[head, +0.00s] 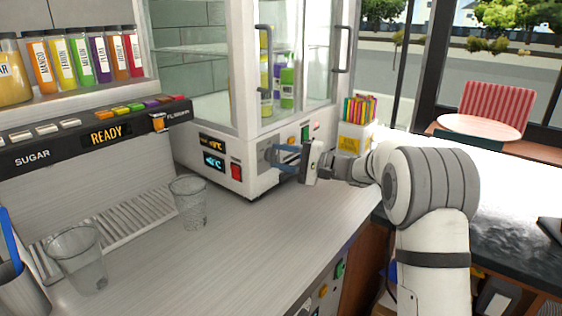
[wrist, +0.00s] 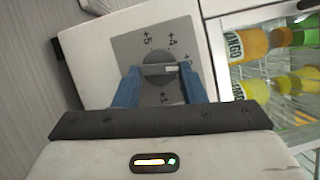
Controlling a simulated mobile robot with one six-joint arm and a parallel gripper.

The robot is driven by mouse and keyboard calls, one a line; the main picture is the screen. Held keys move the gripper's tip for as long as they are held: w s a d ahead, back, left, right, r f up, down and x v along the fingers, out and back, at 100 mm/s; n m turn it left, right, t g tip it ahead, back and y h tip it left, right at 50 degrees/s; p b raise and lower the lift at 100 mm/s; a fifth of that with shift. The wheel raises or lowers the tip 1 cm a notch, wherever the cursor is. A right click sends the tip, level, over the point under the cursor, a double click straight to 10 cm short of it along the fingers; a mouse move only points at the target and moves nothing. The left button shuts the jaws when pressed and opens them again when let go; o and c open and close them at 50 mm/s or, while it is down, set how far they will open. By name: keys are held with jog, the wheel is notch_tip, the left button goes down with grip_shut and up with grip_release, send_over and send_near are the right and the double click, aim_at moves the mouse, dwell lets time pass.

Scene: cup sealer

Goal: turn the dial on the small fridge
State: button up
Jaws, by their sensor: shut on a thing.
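The small fridge (head: 236,148) is a white glass-door cabinet on the counter, with displays and a red switch on its lower front. Its dial (wrist: 160,64) is a dark round knob with a light bar across it, on a grey plate (wrist: 130,46) marked with numbers such as +5, +4 and +1. My gripper (head: 276,155) reaches the fridge's lower side from the right. In the wrist view its blue fingers (wrist: 158,84) are shut on the dial, one on each side. In the head view the fingers hide most of the dial.
Two clear cups (head: 188,202) (head: 77,257) stand on the counter left of my arm. A yellow box of colourful straws (head: 357,122) stands just behind my wrist. Bottles (wrist: 248,44) show inside the fridge.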

jog(key=m, duration=0.1)
jog(key=m+t+y, duration=0.1)
jog(key=m, duration=0.2)
jog(key=shift+f+m+b, duration=0.35)
jog(key=shift+m+b, duration=0.05)
jog(key=shift+s+f+m+t+y, duration=0.1)
jog(key=shift+m+t+y, duration=0.15)
jog(key=shift+m+t, duration=0.5)
jog(key=shift+s+m+t+y, duration=0.1)
jog(key=shift+m+t+y, duration=0.15)
jog(key=shift+m, duration=1.2)
jog(key=o, duration=1)
jog(key=d+r+v, duration=0.1)
jog(key=r+v, duration=0.2)
jog(key=v, duration=1.3)
jog(key=shift+s+r+b, duration=0.15)
jog(key=shift+s+b, duration=0.1)
jog(key=shift+b, duration=0.2)
